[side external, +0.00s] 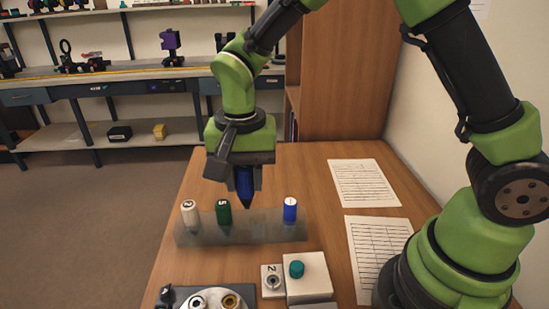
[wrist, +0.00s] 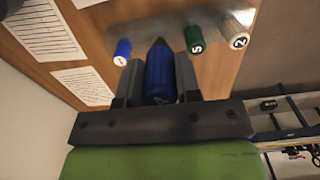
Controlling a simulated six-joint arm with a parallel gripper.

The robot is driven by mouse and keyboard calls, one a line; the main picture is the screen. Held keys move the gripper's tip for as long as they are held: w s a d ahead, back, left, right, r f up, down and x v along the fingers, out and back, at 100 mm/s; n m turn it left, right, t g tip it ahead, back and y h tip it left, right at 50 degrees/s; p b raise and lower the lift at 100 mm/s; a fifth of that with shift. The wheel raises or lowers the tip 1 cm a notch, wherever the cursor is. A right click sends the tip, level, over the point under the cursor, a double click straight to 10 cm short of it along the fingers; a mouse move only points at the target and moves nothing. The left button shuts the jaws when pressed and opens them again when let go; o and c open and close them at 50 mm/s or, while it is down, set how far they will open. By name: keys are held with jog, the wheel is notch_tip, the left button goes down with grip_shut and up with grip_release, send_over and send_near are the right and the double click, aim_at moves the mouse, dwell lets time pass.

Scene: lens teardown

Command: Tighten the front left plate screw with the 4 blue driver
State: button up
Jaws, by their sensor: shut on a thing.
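The driver also shows between the jaws in the wrist view (wrist: 160,76). Its tip is close to the upper edge of the grey driver rack (side external: 265,232), over the gap between the green and blue drivers; I cannot tell whether they touch. A round grey plate (side external: 216,306) with a white-ringed part and a brass part is cut off at the bottom edge. The front left plate screw cannot be made out.
The rack holds a white driver (side external: 189,212), a green driver marked 5 (side external: 223,211) and a blue driver marked 1 (side external: 290,209). Paper sheets (side external: 362,183) lie right.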

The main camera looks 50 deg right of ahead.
aim_at(198, 306)
jog(key=a+f+n, duration=0.1)
jog(key=a+f, duration=0.1)
jog(key=a, duration=0.2)
jog(key=s+a+f+n, duration=0.1)
jog(key=a+f, duration=0.1)
jog(key=a, duration=0.3)
jog(key=s+a+f, duration=0.1)
jog(key=a+f, duration=0.1)
jog(key=a, duration=0.3)
jog(key=shift+s+f+n, duration=0.1)
jog(key=shift+f+n, duration=0.2)
jog(key=shift+n, duration=0.1)
jog(key=n, duration=0.2)
jog(key=f+n, duration=0.1)
jog(key=n, duration=0.2)
jog(key=shift+f, duration=0.3)
jog(key=shift+f, duration=0.75)
dwell(0.9)
jog(key=m, duration=0.3)
dwell(0.4)
